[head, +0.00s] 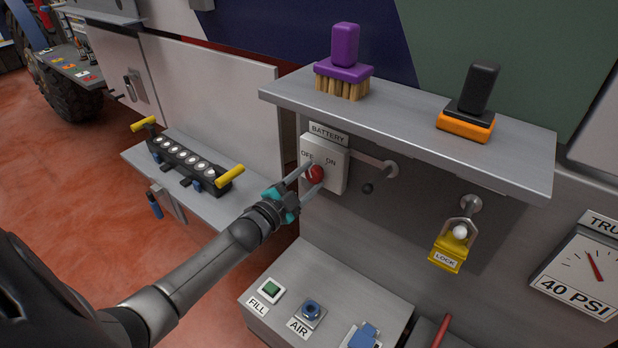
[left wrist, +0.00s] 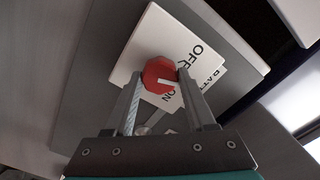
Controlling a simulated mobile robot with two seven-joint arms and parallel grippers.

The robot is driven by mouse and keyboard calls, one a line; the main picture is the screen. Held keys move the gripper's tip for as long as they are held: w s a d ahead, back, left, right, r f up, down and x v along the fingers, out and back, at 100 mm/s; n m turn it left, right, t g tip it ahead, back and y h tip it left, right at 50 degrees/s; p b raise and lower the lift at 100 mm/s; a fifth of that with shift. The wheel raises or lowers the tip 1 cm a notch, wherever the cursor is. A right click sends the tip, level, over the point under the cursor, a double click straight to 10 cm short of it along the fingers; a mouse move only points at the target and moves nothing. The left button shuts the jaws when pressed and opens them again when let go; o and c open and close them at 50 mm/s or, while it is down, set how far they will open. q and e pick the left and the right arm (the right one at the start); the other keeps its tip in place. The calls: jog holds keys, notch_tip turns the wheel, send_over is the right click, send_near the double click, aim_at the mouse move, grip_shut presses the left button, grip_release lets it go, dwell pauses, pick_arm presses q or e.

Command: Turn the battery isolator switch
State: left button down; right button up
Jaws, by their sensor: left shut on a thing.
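The battery isolator switch is a red knob (head: 315,173) on a white plate (head: 337,165) marked OFF and ON, under a BATTERY label (head: 328,134). In the left wrist view the red knob (left wrist: 159,75) carries a white pointer mark that lies between the OFF and ON lettering, nearer ON. My left gripper (head: 308,176) reaches it from the lower left. Its two fingers are shut on the knob, one on each side, as the left wrist view also shows (left wrist: 157,88). My right gripper is not in view.
A grey shelf (head: 420,125) with a purple brush (head: 343,65) and an orange-based block (head: 468,110) overhangs the switch. A yellow lock (head: 449,250) hangs to the right. A button box (head: 325,290) stands below. A tray with a yellow-handled rack (head: 187,160) is at left.

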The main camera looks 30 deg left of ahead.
pick_arm(q)
jog(key=m, duration=0.5)
jog(key=shift+f+m+b, duration=0.1)
jog(key=shift+m+b, duration=0.2)
jog(key=shift+b, duration=0.1)
jog(key=m+b, duration=0.1)
jog(key=m, duration=0.4)
jog(key=shift+b, duration=0.3)
jog(key=shift+m, duration=0.3)
jog(key=shift+c, duration=1.2)
grip_release()
jog(key=s+a+b, duration=0.1)
jog(key=s, duration=1.4)
jog(key=shift+a, duration=0.1)
